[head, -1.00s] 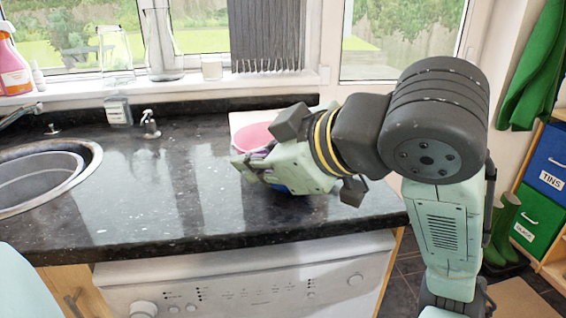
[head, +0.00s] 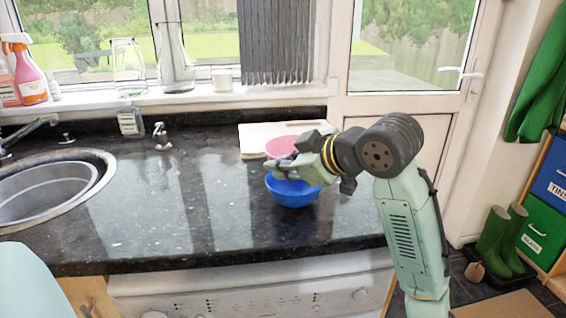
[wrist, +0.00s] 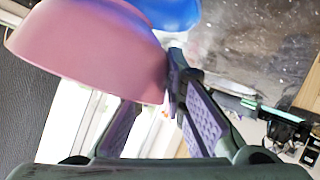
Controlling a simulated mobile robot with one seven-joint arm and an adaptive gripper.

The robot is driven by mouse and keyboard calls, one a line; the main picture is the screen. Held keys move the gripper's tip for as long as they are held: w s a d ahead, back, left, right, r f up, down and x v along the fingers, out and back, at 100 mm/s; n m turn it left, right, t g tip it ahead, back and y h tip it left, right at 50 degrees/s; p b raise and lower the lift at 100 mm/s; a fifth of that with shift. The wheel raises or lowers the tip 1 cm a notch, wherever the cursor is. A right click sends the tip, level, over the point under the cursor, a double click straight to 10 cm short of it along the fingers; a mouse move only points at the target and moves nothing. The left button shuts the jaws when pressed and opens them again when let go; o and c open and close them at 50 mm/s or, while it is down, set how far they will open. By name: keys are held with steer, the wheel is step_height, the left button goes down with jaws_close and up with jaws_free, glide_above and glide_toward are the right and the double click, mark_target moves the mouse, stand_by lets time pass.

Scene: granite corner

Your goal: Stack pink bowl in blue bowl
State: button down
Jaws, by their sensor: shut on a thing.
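The pink bowl (head: 283,146) is held by its rim in my gripper (head: 276,168), above the counter and towards its back. In the wrist view the pink bowl (wrist: 95,45) fills the upper left, with its edge at my fingers. The blue bowl (head: 293,192) stands upright on the dark counter, just below and in front of my gripper, which hides part of its rim. A piece of the blue bowl (wrist: 165,12) shows at the top of the wrist view, beyond the pink bowl. The pink bowl is not inside the blue bowl.
A pale board (head: 252,137) lies at the back of the dark counter (head: 180,215), behind the bowls. A sink (head: 45,185) is at the left. Spray bottles (head: 30,80) and glass vessels stand on the windowsill. The counter left of the blue bowl is clear.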

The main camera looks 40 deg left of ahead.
steer(key=shift+f, duration=0.2)
steer(key=shift+f+b, duration=0.4)
steer(key=shift+f, duration=0.1)
steer(key=c, duration=1.7)
jaws_free()
steer(key=shift+o, duration=0.2)
steer(key=shift+r, duration=0.1)
steer(key=shift+r+p, duration=0.35)
steer(key=shift+r, duration=0.05)
steer(key=shift+d+r, duration=0.3)
steer(key=b+v, duration=0.1)
steer(key=v, duration=1)
steer(key=shift+d+b, duration=0.2)
steer(key=shift+b, duration=0.1)
